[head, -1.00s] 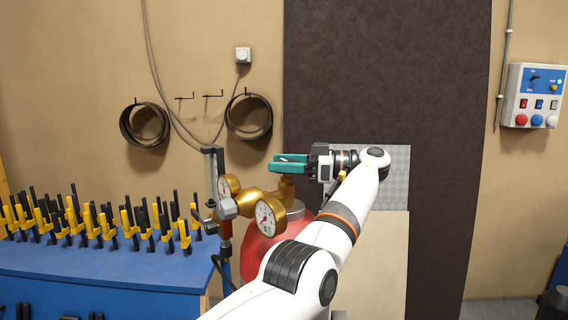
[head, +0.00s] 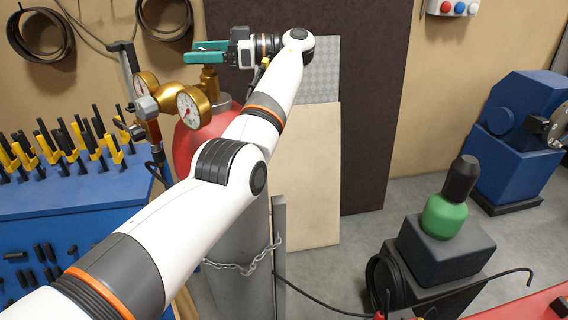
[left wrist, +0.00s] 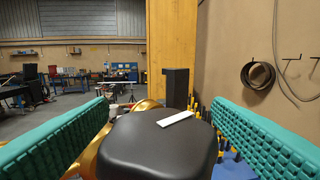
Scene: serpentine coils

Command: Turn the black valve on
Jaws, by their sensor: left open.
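The black valve (left wrist: 155,145) shows in the left wrist view as a rounded black knob with a white mark on top. It lies between the two green fingers of my left gripper (left wrist: 160,135), with gaps at both sides near the fingertips. In the head view my left gripper (head: 207,52) reaches over the brass valve stem (head: 209,82) on top of the gas cylinder (head: 240,245). The knob itself is hidden there behind the fingers. The left gripper is open. My right gripper is not in view.
Brass pressure gauges (head: 192,108) stand close left of the stem. A blue rack (head: 70,192) with yellow and black clamps is at left. A chain (head: 240,268) goes around the cylinder. A black machine with a green bottle (head: 446,216) stands on the floor at right.

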